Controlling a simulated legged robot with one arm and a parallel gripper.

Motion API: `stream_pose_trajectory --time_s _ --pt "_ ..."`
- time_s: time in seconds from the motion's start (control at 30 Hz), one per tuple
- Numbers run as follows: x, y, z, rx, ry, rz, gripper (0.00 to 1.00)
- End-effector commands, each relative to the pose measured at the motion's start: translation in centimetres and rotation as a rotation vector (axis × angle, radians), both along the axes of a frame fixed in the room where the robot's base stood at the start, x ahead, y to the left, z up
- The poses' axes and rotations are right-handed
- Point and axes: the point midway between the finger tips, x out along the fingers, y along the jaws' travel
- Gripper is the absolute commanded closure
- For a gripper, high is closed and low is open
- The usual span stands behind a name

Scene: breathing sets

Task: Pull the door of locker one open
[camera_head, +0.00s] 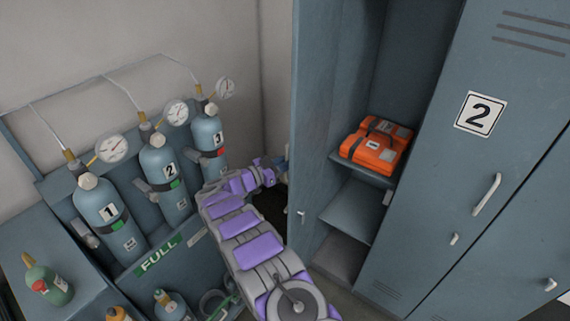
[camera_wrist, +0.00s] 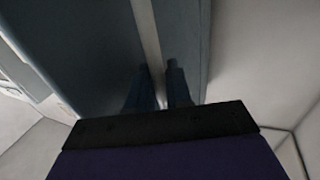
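Locker one stands open in the head view. Its blue-grey door (camera_head: 318,110) juts out toward me at the left of the open compartment (camera_head: 400,60), with a small latch (camera_head: 302,212) near its lower free edge. My gripper (camera_head: 281,162) is at the left, outer side of this door, and its tips are mostly hidden. In the wrist view my gripper (camera_wrist: 160,70) shows two dark fingers with a gap between them. I cannot tell whether the fingers touch the door.
Orange cases (camera_head: 376,145) lie on a shelf (camera_head: 350,208) inside the locker. The closed door of locker two (camera_head: 440,150) is at the right. Several numbered cylinders with gauges stand in a rack (camera_head: 130,285) at the left, close to my arm. A wall is behind.

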Motion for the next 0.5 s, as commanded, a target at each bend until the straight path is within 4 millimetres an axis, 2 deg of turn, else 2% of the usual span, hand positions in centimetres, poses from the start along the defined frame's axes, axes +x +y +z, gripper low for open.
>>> stream_pose_trajectory --time_s 0.03,0.17,0.5 --pt "-0.1 -0.2 -0.1 0.001 0.004 -0.001 0.79" --pt "-0.2 -0.3 -0.1 0.001 0.006 -0.001 0.66" --pt "-0.4 0.8 -0.2 -0.003 0.003 0.002 0.66"
